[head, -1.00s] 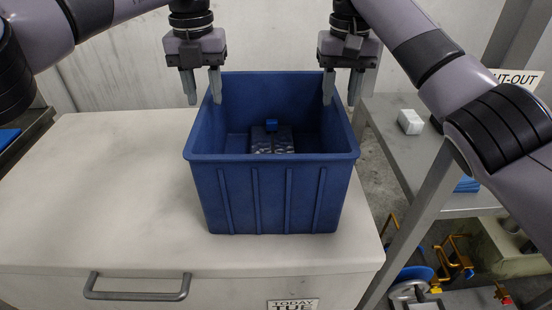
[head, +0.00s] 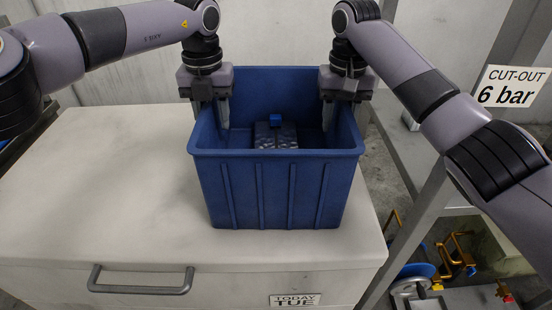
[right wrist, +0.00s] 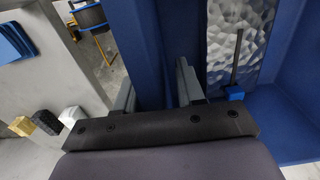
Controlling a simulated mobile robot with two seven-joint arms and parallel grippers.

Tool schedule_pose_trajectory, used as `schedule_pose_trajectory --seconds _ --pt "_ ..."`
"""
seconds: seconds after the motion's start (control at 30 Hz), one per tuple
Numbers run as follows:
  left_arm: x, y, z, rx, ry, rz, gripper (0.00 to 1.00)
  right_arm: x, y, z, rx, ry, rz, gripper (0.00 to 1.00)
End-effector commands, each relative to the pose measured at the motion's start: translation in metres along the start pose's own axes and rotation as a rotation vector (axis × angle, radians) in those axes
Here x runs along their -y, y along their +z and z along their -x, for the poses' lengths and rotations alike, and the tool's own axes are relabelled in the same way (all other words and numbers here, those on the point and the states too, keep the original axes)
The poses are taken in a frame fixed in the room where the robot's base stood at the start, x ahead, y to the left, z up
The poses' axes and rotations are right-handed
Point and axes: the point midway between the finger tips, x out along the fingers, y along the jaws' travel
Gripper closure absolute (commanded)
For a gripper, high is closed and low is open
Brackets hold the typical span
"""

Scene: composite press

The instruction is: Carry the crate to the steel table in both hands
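The blue crate (head: 275,190) stands upright on the white-topped cabinet (head: 100,190). Inside it lies a grey, shiny dimpled block (head: 275,137) with a small blue piece (head: 276,120) on it. My left gripper (head: 209,110) is lowered over the crate's left wall, one finger inside and the other outside. My right gripper (head: 341,110) straddles the right wall the same way. In the right wrist view the spread fingers (right wrist: 155,92) stand either side of the blue wall. Both look open. The outer fingers are partly hidden in the head view.
A metal post and table stand to the right behind my right arm, near a "CUT-OUT 6 bar" sign (head: 510,88). The cabinet top left of the crate is clear.

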Motion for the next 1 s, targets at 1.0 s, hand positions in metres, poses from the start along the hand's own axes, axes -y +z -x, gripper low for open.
schedule_pose_trajectory --seconds 1.0 --pt "-0.0004 0.0001 -0.0005 0.0 0.0 0.001 1.0 -0.0002 -0.0001 -0.0003 0.0 0.001 0.0 1.0"
